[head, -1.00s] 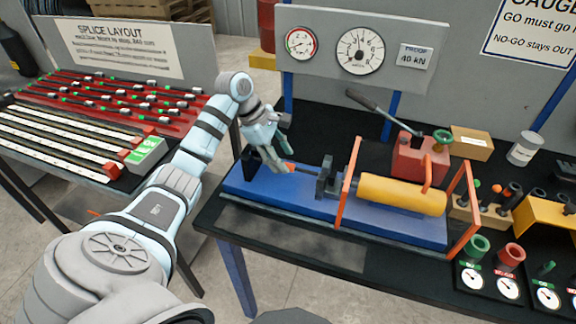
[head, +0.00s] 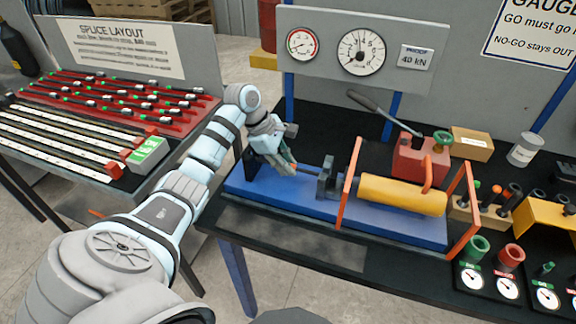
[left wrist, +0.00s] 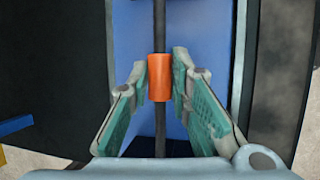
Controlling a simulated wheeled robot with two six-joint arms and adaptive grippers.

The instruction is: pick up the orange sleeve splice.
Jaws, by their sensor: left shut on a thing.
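The orange sleeve splice (left wrist: 160,78) is a short orange cylinder around a dark bar (left wrist: 160,28) in the left wrist view. The bar runs lengthwise above the blue bed (head: 330,208) of the bench fixture. My left gripper (left wrist: 161,60) is shut on the sleeve, one teal-padded finger on each side. In the head view my left gripper (head: 288,165) is low over the left end of the blue bed, and it hides most of the sleeve. My right gripper is not in view.
A dark clamp block (head: 327,178), an orange frame (head: 347,185) and a yellow cylinder (head: 402,194) stand right of the gripper. A red hand pump (head: 420,158) is behind. A red rack of bars (head: 120,97) lies on the left table.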

